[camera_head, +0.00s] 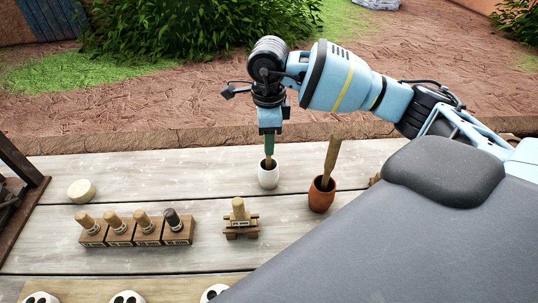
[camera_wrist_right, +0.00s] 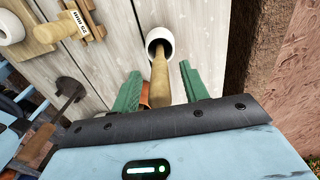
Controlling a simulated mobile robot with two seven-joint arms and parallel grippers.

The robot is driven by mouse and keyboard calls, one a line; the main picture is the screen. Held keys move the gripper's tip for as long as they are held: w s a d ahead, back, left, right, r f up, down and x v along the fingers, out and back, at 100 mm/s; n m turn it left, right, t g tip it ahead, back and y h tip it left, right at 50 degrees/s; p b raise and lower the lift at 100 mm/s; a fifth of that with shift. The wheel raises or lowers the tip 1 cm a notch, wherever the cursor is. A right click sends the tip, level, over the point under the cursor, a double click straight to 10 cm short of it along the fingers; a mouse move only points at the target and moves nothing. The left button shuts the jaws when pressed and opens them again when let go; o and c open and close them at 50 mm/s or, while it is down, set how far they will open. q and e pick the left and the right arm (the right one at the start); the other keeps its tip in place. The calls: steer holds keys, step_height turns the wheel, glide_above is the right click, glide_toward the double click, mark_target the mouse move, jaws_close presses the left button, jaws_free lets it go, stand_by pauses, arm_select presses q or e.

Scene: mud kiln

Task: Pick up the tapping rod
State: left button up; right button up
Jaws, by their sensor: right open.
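A wooden rod (camera_wrist_right: 160,80) stands in a small white cup (camera_head: 268,178) on the plank table. The cup also shows in the right wrist view (camera_wrist_right: 160,39). My right gripper (camera_head: 268,148) points down just above this cup. Its green fingers (camera_wrist_right: 158,90) are open on either side of the rod, with gaps left and right of it in the wrist view. A second, thicker wooden rod (camera_head: 331,162) leans in a terracotta pot (camera_head: 320,196) to the right. I cannot tell by looks alone which is the tapping rod. My left gripper is not in view.
Several wooden stamps in blocks (camera_head: 135,228) and a single stamp on a small stand (camera_head: 239,220) sit nearer me. A pale round disc (camera_head: 81,190) lies at the left. White pieces with dark holes (camera_head: 127,297) line the front. Bare planks lie left of the cup.

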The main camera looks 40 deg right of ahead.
jaws_close()
stand_by(0.3)
step_height(320, 180, up, 10)
stand_by(0.5)
